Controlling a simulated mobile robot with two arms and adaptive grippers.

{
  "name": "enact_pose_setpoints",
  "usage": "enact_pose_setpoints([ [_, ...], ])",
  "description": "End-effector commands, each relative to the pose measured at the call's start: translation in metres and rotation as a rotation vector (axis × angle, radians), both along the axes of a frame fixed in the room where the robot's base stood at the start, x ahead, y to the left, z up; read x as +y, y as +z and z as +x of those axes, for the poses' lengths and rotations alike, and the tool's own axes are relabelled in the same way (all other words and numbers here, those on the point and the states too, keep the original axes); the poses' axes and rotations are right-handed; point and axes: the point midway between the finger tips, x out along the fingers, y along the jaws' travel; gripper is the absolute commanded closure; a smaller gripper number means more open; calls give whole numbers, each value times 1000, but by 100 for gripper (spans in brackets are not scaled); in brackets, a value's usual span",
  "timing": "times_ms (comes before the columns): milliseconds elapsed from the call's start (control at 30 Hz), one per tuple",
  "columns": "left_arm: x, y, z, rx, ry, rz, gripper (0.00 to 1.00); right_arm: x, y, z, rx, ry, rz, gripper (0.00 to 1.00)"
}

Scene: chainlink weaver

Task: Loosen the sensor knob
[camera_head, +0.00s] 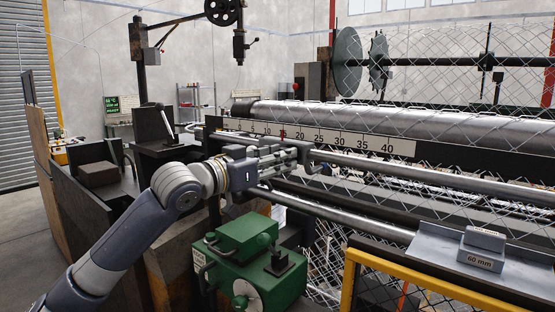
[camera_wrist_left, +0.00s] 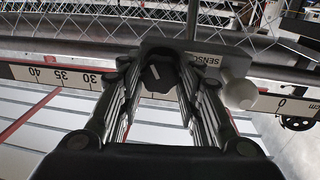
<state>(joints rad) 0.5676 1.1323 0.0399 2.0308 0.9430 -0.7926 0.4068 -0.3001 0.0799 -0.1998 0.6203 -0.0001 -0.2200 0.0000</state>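The sensor knob (camera_wrist_left: 160,75) is dark with a short white mark. In the left wrist view it sits between the fingertips of my left gripper (camera_wrist_left: 160,68), on a grey bracket (camera_wrist_left: 235,60) labelled "SENSO…", partly covered. The fingers lie close against both sides of the knob and appear shut on it. In the head view my left gripper (camera_head: 290,152) reaches in from the left to the grey bracket (camera_head: 322,156) below the ruler; the knob itself is hidden there by the fingers. My right gripper is not in view.
A pale ball-ended handle (camera_wrist_left: 240,94) sticks out beside the bracket. The numbered ruler (camera_head: 350,142) runs just above, under a steel roller (camera_head: 380,128) with wire mesh. A green machine box (camera_head: 240,250) stands below my arm. A 60 mm block (camera_head: 482,250) rests on a shelf at right.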

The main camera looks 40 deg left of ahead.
Motion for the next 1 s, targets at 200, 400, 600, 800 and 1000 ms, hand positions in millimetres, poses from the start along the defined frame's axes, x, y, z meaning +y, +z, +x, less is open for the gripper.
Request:
enact_pose_setpoints([
  [200, 0, -1, 0, 1, 0, 0, 48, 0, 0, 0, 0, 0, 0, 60],
  [400, 0, 0, 0, 0, 0, 1, 48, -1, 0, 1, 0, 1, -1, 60],
  [600, 3, -2, -9, 2, 1, -2, 48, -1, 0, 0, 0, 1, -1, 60],
  [800, 5, -2, -28, 4, 0, 3, 48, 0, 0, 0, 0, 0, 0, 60],
  [1000, 8, -2, -49, 2, -2, -2, 48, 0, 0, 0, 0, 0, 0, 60],
])
